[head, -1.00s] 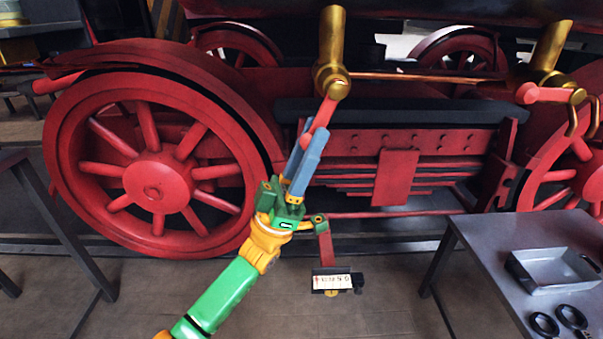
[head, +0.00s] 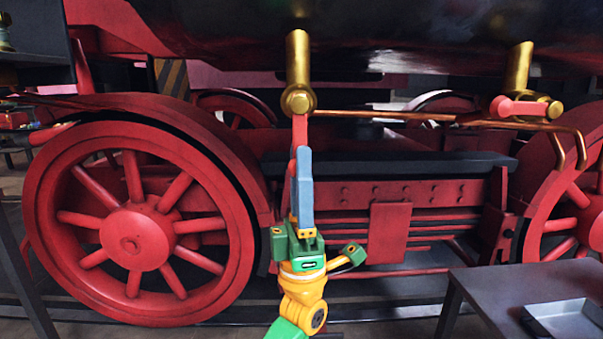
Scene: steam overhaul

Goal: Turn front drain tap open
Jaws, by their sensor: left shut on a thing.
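A brass drain tap (head: 298,75) hangs under the dark boiler, left of centre in the head view. Its red lever (head: 300,130) points almost straight down from the round brass hub. My left gripper (head: 301,165) comes up from below, and its blue fingers are shut on the lower part of this lever. The fingers hide the lever's end. My right gripper is not in view.
A copper pipe (head: 400,115) runs between the taps. Large red wheels (head: 133,238) stand at left and right, with a red frame panel (head: 388,232) behind my gripper. A grey table (head: 500,285) with a metal tray (head: 565,318) is at the lower right.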

